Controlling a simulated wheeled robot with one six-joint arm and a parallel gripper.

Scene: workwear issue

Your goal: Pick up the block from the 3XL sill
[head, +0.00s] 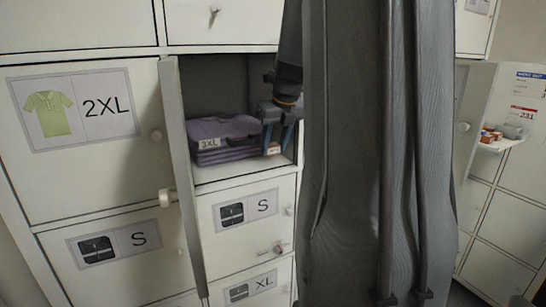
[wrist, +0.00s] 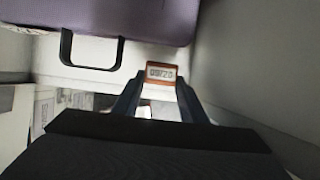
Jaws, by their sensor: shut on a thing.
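The block (wrist: 161,71) is small, with an orange-red rim and a pale face reading what looks like "09/20". My gripper (wrist: 160,88) is shut on it, with one finger at each side. In the head view the block (head: 273,149) shows low at the front of the open compartment, beneath my gripper (head: 277,138). The pale sill (head: 245,172) runs along the compartment's front. I cannot tell whether the block touches the sill.
The open compartment door (head: 186,180) stands at the left. A closed 2XL door (head: 95,175) and S and XL doors surround the compartment. A small shelf (head: 502,144) with items is at the far right.

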